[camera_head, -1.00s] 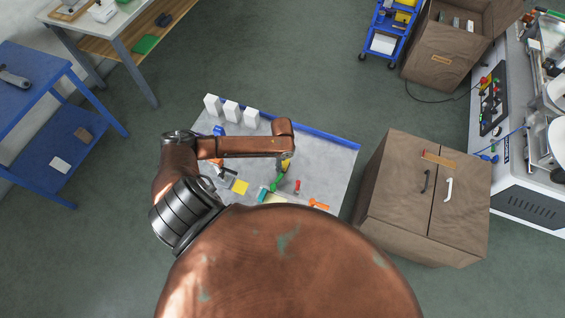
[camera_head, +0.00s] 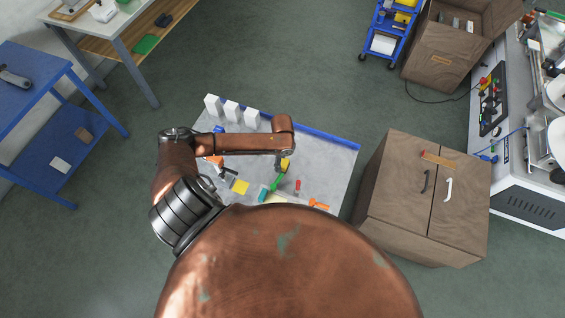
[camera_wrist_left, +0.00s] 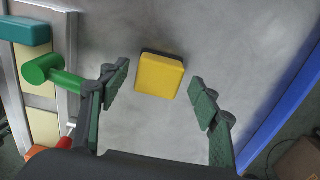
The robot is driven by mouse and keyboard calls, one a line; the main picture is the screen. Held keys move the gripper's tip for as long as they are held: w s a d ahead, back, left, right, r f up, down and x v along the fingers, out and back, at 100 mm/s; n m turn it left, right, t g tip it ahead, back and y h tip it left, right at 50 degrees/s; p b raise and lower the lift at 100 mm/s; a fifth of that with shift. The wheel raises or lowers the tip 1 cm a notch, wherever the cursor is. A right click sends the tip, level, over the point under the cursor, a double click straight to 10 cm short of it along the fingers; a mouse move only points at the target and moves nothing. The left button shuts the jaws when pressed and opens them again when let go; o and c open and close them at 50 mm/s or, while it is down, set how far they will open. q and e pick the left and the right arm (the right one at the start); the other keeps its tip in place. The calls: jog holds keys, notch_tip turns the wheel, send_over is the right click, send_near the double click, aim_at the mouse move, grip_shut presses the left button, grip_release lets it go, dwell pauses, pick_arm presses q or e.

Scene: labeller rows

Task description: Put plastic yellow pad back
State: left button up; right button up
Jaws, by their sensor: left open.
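A yellow pad (camera_wrist_left: 159,75), a squarish block with a dark edge along its far side, lies on the grey table top (camera_head: 325,165). It also shows in the head view (camera_head: 286,164), partly hidden by my left gripper. My left gripper (camera_wrist_left: 159,80) is open and empty above the table. In the left wrist view the pad appears between its two green fingers, slightly beyond the tips, with a gap on each side. My right gripper is not in view.
A green mallet-like tool (camera_wrist_left: 50,72) and a teal block (camera_wrist_left: 24,31) are on a tray-like frame left of the pad. A blue strip (camera_wrist_left: 285,105) edges the table. White blocks (camera_head: 231,110) stand at the back. A brown cabinet (camera_head: 400,205) is on the right.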

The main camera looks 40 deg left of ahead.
aim_at(283, 162)
pick_arm(q)
notch_tip(283, 162, up, 10)
jog(key=shift+p, duration=0.3)
jog(key=shift+d, duration=0.1)
dwell(0.4)
